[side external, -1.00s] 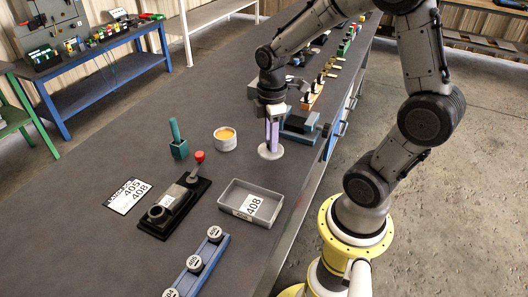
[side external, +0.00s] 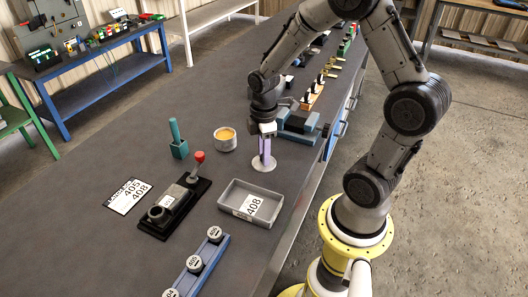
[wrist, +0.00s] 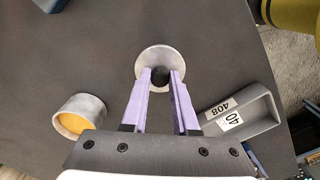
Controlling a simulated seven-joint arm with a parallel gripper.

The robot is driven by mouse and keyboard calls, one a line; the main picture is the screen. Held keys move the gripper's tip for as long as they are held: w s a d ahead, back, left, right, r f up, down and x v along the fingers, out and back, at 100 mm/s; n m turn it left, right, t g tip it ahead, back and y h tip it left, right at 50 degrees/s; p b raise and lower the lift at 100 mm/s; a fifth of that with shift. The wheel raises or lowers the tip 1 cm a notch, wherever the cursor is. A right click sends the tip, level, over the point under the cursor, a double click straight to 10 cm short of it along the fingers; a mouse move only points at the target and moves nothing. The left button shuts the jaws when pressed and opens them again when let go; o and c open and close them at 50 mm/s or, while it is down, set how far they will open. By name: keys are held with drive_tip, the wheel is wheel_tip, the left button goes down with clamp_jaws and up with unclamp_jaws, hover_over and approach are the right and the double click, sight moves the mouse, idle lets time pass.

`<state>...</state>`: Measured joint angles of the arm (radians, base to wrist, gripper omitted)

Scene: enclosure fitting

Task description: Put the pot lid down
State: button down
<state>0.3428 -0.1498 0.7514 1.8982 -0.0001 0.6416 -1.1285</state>
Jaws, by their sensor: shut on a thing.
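The pot lid is a round light-grey disc with a dark knob; it shows in the side view (side external: 264,165) and the wrist view (wrist: 153,54). My gripper (side external: 264,155) points down with its purple fingers on either side of the knob, and in the wrist view the fingertips (wrist: 161,74) are shut on it. The lid is level, at or just above the grey bench top; I cannot tell whether it touches. The round grey pot (side external: 225,141) with orange contents stands uncovered to the left of the lid. It also shows in the wrist view (wrist: 94,104).
A grey tray (side external: 231,212) with a 408 label stands nearer the camera. A green block with a peg (side external: 180,150), a black fixture with a red-knobbed lever (side external: 150,229) and a printed card (side external: 119,204) lie left. A blue-grey vise (side external: 300,125) stands behind. Bench between pot and tray is clear.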

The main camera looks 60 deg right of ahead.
drive_tip(key=c, duration=0.7)
unclamp_jaws()
wheel_tip(320, 180, up, 12)
drive_tip(key=s+a+r+m+t, duration=0.2)
drive_tip(key=s+a+m, duration=0.1)
drive_tip(key=s, duration=0.1)
drive_tip(key=s+a+r+m+t, duration=0.1)
drive_tip(key=s+a+r+m, duration=0.1)
drive_tip(key=s+a+m, duration=0.1)
drive_tip(key=s+a+r+m+t, duration=0.2)
drive_tip(key=s+a+r+m, duration=0.1)
drive_tip(key=s+a, duration=0.1)
drive_tip(key=shift+s+t, duration=0.3)
